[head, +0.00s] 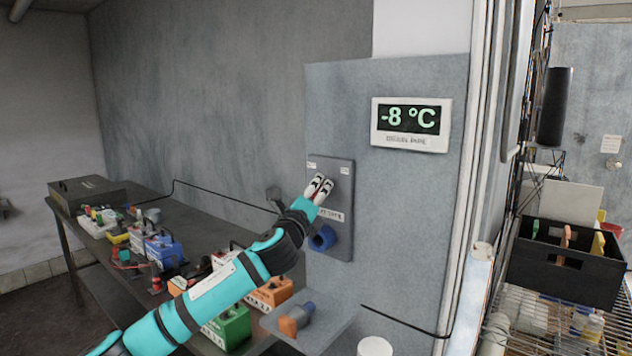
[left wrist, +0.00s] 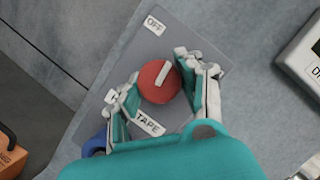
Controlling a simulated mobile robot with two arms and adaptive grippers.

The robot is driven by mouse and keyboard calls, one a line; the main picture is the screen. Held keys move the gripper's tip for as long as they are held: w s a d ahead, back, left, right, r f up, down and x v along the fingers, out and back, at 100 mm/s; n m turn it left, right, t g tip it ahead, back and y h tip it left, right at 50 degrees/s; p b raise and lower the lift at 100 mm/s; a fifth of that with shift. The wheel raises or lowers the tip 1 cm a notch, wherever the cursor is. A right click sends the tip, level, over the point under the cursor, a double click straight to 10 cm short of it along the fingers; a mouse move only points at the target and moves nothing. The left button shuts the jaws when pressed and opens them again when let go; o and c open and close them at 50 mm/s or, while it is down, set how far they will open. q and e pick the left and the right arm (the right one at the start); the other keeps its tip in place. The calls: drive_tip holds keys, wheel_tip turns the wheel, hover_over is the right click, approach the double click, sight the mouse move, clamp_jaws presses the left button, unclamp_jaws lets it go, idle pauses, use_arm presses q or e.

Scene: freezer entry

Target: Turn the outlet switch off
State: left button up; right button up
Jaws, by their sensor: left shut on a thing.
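The outlet switch is a red round knob (left wrist: 160,82) with a white pointer bar, on a grey panel (left wrist: 90,118). In the left wrist view an OFF label (left wrist: 153,25) sits above the knob, and the white bar leans up and slightly right, not straight at the label. A second label is partly hidden by a finger. My left gripper (head: 319,186) is at the panel, its fingers (left wrist: 158,90) closed on either side of the knob. In the head view the gripper hides the knob. My right gripper is not in view.
A blue socket (head: 322,238) is below the switch. A display (head: 411,125) reading -8 °C hangs to the upper right. A table with several devices stands left; a black crate (head: 565,265) is on a rack at right.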

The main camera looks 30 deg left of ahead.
use_arm(q)
drive_tip(key=n+p, duration=0.1)
drive_tip(key=n+g+p, duration=0.1)
drive_tip(key=n, duration=0.1)
drive_tip(key=n+p, duration=0.1)
drive_tip(key=n, duration=0.1)
drive_tip(key=shift+r+g+y+p, duration=0.3)
drive_tip(key=shift+r+p, duration=0.05)
drive_tip(key=shift+p, duration=0.05)
drive_tip(key=shift+f+n+g+p, duration=0.15)
drive_tip(key=shift+n+g+p, duration=0.45)
drive_tip(key=shift+n+p, duration=0.8)
drive_tip(key=o, duration=1.2)
drive_tip(key=shift+f, duration=0.1)
drive_tip(key=shift+s, duration=0.1)
drive_tip(key=v, duration=1.2)
